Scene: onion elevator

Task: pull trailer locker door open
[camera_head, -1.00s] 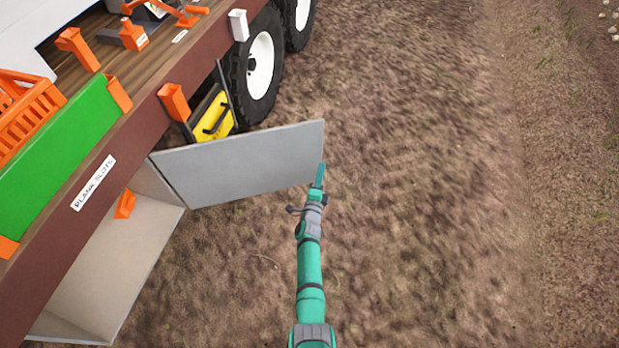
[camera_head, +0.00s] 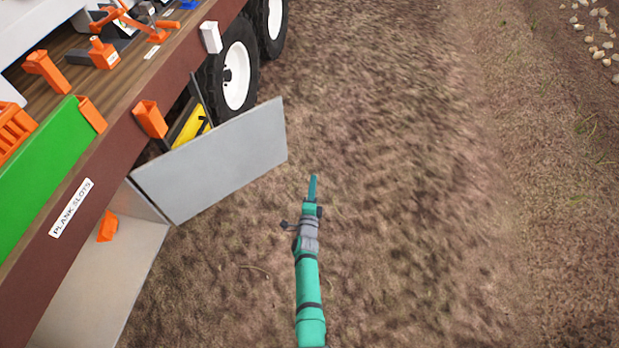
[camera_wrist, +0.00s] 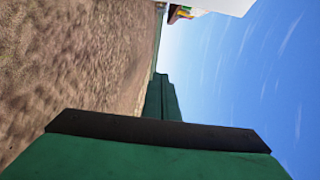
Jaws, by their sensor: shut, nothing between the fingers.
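The grey locker door (camera_head: 215,162) stands swung out from the side of the trailer, hinged at its left edge. The locker (camera_head: 105,275) below the trailer bed is open, with pale inner walls and a small orange piece (camera_head: 107,227) inside. My gripper (camera_head: 313,182) is shut and empty, to the right of the door's free edge and apart from it, over bare dirt. In the wrist view my gripper (camera_wrist: 161,95) points along the ground with nothing at its tip. The door is not visible in the wrist view.
The trailer bed's brown edge (camera_head: 75,215) runs diagonally at left, carrying a green panel (camera_head: 45,165) and orange brackets. A wheel (camera_head: 236,75) and a yellow case (camera_head: 188,128) sit behind the door. Open dirt lies to the right; pale stones (camera_head: 598,35) are far right.

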